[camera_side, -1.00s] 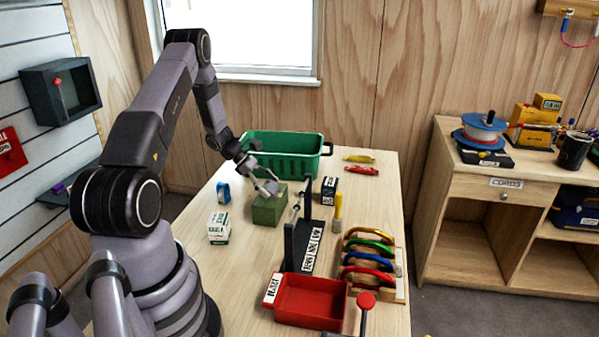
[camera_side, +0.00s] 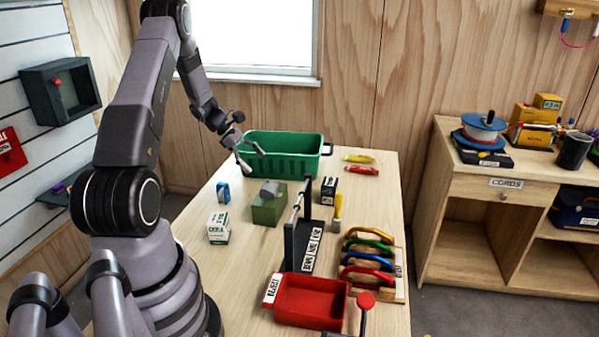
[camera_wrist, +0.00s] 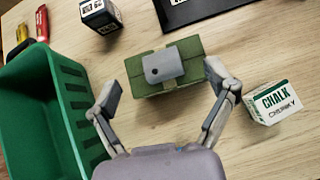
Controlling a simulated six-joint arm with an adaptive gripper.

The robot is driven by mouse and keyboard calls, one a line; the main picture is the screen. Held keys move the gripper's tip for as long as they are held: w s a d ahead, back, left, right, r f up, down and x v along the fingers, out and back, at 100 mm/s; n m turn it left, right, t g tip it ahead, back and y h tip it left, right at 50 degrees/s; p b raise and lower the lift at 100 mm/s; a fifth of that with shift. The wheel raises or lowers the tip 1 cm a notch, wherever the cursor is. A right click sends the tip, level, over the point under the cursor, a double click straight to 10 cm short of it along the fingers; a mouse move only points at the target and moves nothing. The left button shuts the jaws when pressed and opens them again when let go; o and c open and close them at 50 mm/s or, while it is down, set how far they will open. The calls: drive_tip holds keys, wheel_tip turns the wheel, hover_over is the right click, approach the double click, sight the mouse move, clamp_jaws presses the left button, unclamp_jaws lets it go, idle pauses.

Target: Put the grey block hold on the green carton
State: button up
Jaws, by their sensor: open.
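The grey block hold (camera_side: 270,188) rests on top of the green carton (camera_side: 268,211), which stands on the table. In the wrist view the hold (camera_wrist: 163,66) lies flat near the middle of the carton's top (camera_wrist: 188,50), with a dark hole in its face. My gripper (camera_side: 247,160) is open and empty, above and to the left of the carton and apart from the hold. In the wrist view its two fingers (camera_wrist: 162,88) are spread wide either side of the carton.
A green crate (camera_side: 285,143) stands behind the carton. A chalk box (camera_side: 219,228) and small blue box (camera_side: 223,192) stand to its left. A black rack (camera_side: 305,240), red tray (camera_side: 311,302) and coloured carabiners (camera_side: 370,255) are in front and right.

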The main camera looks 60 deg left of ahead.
drive_tip(key=s+d+r+m+g+y, duration=0.3)
drive_tip(key=d+r+m, duration=1)
drive_tip(key=d+r, duration=0.7)
drive_tip(key=s+d+r+m+t+y, duration=0.1)
drive_tip(key=s+d+r+m, duration=0.1)
drive_tip(key=s+d+m, duration=0.2)
drive_tip(key=s+d+r+m+t+y, duration=0.1)
drive_tip(key=s+d+r+m+y, duration=0.1)
drive_tip(key=s+d+m, duration=0.3)
drive_tip(key=s+r+m, duration=0.1)
drive_tip(key=s+m, duration=0.2)
drive_tip(key=s, duration=0.3)
drive_tip(key=shift+r+m+t, duration=0.35)
drive_tip(key=shift+m+t, duration=0.05)
